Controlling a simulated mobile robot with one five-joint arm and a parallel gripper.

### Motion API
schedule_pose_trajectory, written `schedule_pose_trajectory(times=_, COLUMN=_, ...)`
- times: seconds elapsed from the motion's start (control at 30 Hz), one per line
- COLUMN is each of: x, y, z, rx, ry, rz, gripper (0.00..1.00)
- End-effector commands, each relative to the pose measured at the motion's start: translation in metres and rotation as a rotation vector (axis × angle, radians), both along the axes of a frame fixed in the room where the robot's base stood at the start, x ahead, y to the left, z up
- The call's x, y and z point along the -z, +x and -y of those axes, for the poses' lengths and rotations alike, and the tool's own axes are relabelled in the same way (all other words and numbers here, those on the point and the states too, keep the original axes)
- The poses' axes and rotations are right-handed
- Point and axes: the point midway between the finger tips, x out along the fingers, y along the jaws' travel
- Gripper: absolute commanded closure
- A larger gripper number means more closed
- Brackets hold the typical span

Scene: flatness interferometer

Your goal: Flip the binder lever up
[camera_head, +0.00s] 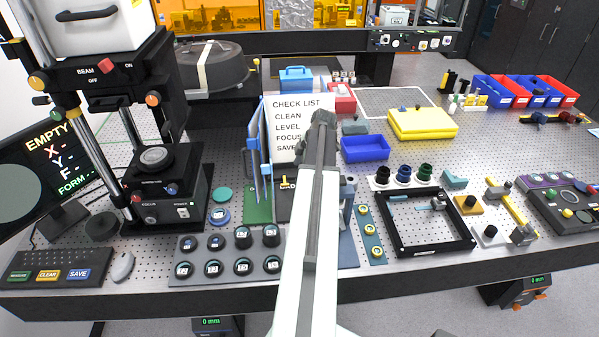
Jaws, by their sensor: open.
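My arm reaches up the middle of the picture, and my gripper (323,118) is open at its far end, in front of the white check list sheet (290,103). Upright blue-edged panels (254,150) stand just left of the sheet, with a green plate (259,210) at their foot. A dark block with partly covered lettering (285,205) stands beside the green plate. I cannot make out which part is the binder lever; my arm hides some of this area. I see nothing held in the gripper.
A grey tray of black round pieces (227,256) lies in front. A blue bin (365,149) and yellow case (422,122) are to the right. A black square frame (428,222) lies at the front right. The tall black instrument (165,185) stands left.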

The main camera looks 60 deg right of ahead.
Motion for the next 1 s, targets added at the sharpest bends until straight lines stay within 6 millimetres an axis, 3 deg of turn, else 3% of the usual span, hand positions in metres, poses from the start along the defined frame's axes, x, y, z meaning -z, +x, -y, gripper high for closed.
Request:
schedule_pose_trajectory(times=0.6, x=0.076, y=0.029, z=-0.003, rx=-0.005, ry=0.001, rz=0.0, gripper=0.38)
schedule_pose_trajectory(times=1.0, x=0.08, y=0.033, z=-0.004, rx=-0.005, ry=0.001, rz=0.0, gripper=0.41)
